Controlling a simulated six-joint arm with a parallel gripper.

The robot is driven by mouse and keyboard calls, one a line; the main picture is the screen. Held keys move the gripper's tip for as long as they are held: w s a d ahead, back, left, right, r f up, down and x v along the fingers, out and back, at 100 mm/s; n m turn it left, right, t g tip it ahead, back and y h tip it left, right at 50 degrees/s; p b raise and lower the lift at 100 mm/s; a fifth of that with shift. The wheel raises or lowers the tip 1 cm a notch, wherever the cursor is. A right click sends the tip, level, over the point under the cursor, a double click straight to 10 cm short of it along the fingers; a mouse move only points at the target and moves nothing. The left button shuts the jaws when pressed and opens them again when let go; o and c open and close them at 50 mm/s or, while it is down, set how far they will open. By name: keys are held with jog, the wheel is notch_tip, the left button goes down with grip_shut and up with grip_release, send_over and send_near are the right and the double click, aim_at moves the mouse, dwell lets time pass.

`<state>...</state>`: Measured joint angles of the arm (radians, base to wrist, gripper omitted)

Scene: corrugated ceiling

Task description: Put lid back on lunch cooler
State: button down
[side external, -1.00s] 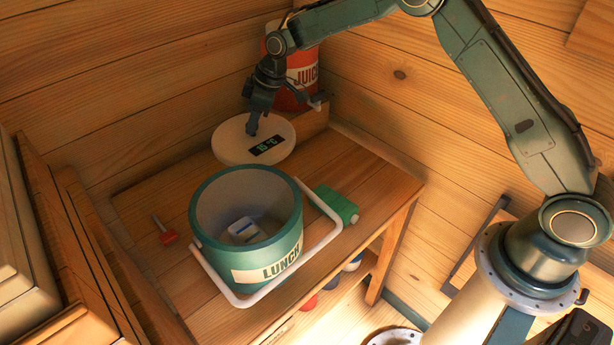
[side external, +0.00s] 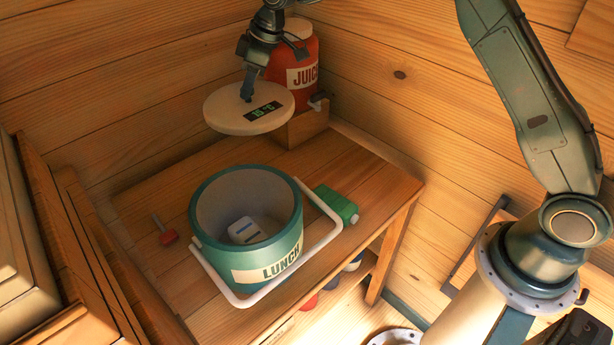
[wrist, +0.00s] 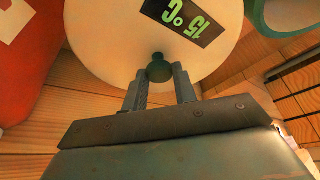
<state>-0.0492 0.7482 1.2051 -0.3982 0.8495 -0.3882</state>
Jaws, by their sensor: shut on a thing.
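The round cream lid (side external: 228,112) with a dark temperature display hangs in the air above the back of the wooden table. My gripper (side external: 247,92) is shut on the lid's small dark knob. In the wrist view the knob (wrist: 159,68) sits between my two fingertips (wrist: 160,80), and the lid (wrist: 115,35) reads 15 °C. The teal lunch cooler (side external: 262,255) stands open and upright in front of the lid, with a white and blue item (side external: 246,230) inside. Its white handle (side external: 325,240) is folded down to the front and right. The cooler's rim (wrist: 258,20) shows in the wrist view's top right corner.
A red juice jug (side external: 290,65) on a wooden stand (side external: 305,124) is close behind and right of the lid. A green carton (side external: 336,204) lies right of the cooler, and a small red-ended item (side external: 168,237) lies left. Wooden walls enclose the table's back.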

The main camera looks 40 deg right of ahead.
dwell(0.3)
jog(key=s+a+r+n+g, duration=0.1)
jog(key=s+a+r+n, duration=0.1)
jog(key=s+a, duration=0.6)
jog(key=s+a+r+n+g+y, duration=0.1)
jog(key=s+a+r+n, duration=0.1)
jog(key=s+a+n, duration=0.2)
jog(key=s+a, duration=0.3)
jog(key=s, duration=0.4)
jog(key=shift+s+a, duration=0.3)
jog(key=shift+a, duration=0.1)
jog(key=shift+f, duration=0.2)
jog(key=shift+f, duration=3)
jog(key=shift+f, duration=0.2)
